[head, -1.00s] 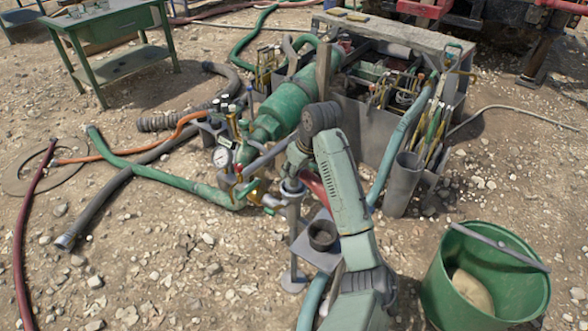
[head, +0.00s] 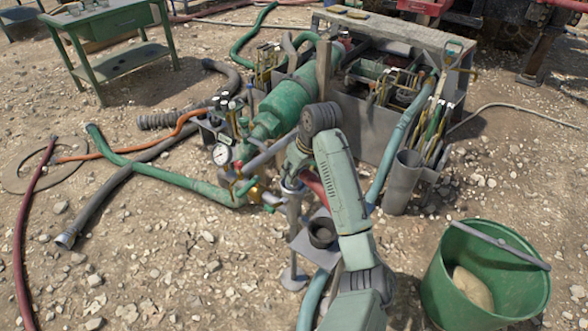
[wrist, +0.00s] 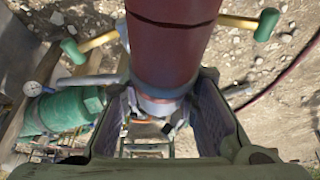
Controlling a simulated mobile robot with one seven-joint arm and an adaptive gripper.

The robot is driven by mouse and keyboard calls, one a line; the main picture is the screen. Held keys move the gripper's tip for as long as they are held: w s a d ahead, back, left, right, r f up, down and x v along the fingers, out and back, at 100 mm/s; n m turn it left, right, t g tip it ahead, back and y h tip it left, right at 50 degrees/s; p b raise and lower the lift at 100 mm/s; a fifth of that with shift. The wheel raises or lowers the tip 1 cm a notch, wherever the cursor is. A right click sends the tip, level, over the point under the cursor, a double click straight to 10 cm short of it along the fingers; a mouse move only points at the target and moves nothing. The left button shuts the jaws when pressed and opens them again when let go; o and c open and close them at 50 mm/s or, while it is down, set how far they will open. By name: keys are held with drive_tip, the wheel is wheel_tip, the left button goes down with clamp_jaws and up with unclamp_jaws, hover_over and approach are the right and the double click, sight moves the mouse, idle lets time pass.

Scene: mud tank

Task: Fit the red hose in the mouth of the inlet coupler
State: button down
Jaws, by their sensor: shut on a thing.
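The red hose (wrist: 172,45) is a thick dull-red tube with a dark line round it and a pale blue-grey band near its lower end. It runs up out of the wrist view, between the jaws of my gripper (wrist: 160,112), which is shut on it. In the head view a short red piece of the hose (head: 316,186) shows beside my arm. The inlet coupler (head: 256,191) is brass with green-ended levers, just left of my gripper. In the wrist view its levers stick out on both sides behind the hose. Its mouth is hidden, so I cannot tell whether the hose touches it.
A pressure gauge (head: 221,154) and green pump (head: 280,110) stand close behind the coupler. A small stand with a black cup (head: 322,232) is below my arm. A green bucket (head: 480,280) is at right. Loose hoses lie on the stony ground at left.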

drive_tip(key=shift+f, duration=0.1)
drive_tip(key=c, duration=1.2)
unclamp_jaws()
drive_tip(key=v, duration=1.2)
